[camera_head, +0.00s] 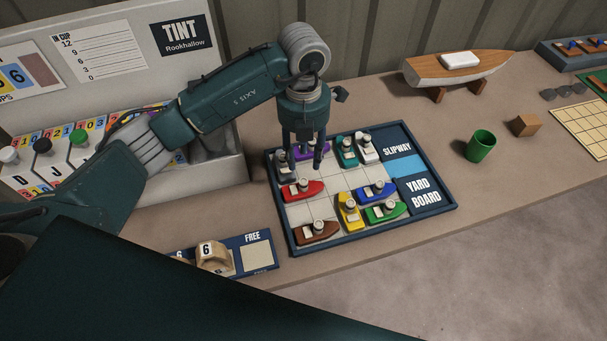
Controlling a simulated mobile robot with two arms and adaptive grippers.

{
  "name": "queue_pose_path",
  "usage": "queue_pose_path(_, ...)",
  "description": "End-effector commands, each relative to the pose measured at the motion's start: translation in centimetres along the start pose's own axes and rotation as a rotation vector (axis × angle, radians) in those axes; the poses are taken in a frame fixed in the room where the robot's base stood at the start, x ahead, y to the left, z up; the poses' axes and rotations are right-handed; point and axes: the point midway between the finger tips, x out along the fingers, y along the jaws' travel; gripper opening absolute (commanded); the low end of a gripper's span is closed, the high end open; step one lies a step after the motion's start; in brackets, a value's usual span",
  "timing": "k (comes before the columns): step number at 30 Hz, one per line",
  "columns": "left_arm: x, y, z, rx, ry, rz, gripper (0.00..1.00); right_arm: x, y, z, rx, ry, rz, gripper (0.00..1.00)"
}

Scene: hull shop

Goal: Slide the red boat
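The red boat (313,189) lies lengthwise across the left part of the yard board (437,210), with a round pale knob on it. My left gripper (303,164) points down above the upper left of the board, just behind the red boat in the picture. Its two fingers are apart, and I see nothing held between them. It partly hides a purple boat (328,152) and a dark boat (282,166). To the right of the red boat are pale empty squares, then a blue boat (386,188). My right gripper is not in view.
A teal boat (348,153) and a white boat (369,152) stand at the back. A yellow boat (348,216), a green boat (382,214) and a brown boat (316,234) stand in front. A green cup (480,147) and a wooden block (525,126) are right of the board.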

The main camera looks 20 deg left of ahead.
Motion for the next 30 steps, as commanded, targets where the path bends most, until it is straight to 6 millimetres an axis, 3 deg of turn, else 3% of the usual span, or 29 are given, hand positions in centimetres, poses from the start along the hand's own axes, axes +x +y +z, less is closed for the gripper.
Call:
queue_pose_path(5, 1.8, 0.2, -0.2, -0.003, 0.009, 0.009, 0.37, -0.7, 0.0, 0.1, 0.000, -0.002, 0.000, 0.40)
queue_pose_path(18, 9.4, 0.1, -0.2, -0.001, 0.008, 0.004, 0.37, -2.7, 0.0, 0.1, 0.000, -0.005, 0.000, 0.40)
queue_pose_path(30, 10.7, 0.1, -0.1, 0.001, 0.004, 0.005, 0.37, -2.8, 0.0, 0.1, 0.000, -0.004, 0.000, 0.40)
